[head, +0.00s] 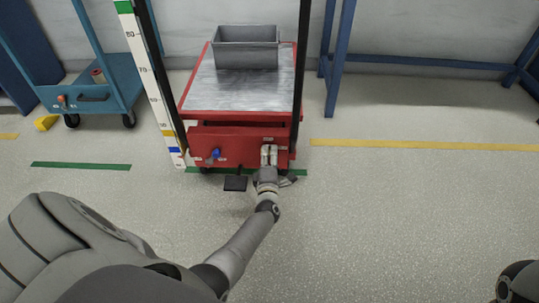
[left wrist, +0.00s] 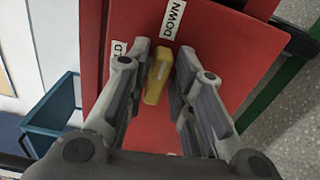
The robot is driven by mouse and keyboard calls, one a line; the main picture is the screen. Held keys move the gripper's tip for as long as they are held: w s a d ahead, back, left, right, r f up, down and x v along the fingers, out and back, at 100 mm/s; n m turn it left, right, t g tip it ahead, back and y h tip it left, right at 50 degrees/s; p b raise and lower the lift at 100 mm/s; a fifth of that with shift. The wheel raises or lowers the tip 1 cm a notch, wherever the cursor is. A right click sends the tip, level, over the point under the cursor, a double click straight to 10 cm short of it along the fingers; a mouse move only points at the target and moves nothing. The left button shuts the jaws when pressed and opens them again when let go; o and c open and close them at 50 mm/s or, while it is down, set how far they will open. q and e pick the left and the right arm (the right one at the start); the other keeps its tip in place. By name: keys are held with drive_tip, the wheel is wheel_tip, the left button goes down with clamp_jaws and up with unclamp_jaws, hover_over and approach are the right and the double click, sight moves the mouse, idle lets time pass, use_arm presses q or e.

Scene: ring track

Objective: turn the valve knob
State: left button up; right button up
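A yellow valve knob (left wrist: 158,76) sticks out from a red panel in the left wrist view. It is a narrow bar, tilted slightly, beside a white "DOWN" label (left wrist: 173,20). My left gripper (left wrist: 163,68) has one finger on each side of the knob, with what look like narrow gaps, so it appears open around it. In the head view my left gripper (head: 269,154) is at the right part of the red front panel (head: 238,134) of a lift table and hides the knob. My right gripper is not in view.
A blue knob (head: 215,153) sits on the panel's left part. A black pedal (head: 235,183) is low in front. A grey bin (head: 246,47) stands on the lift's metal top (head: 240,92). A blue cart (head: 120,80) is at left. Floor at right is clear.

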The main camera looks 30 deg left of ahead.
use_arm(q)
drive_tip(key=shift+o, duration=0.6)
drive_tip(key=shift+s, duration=0.1)
drive_tip(key=v, duration=1.2)
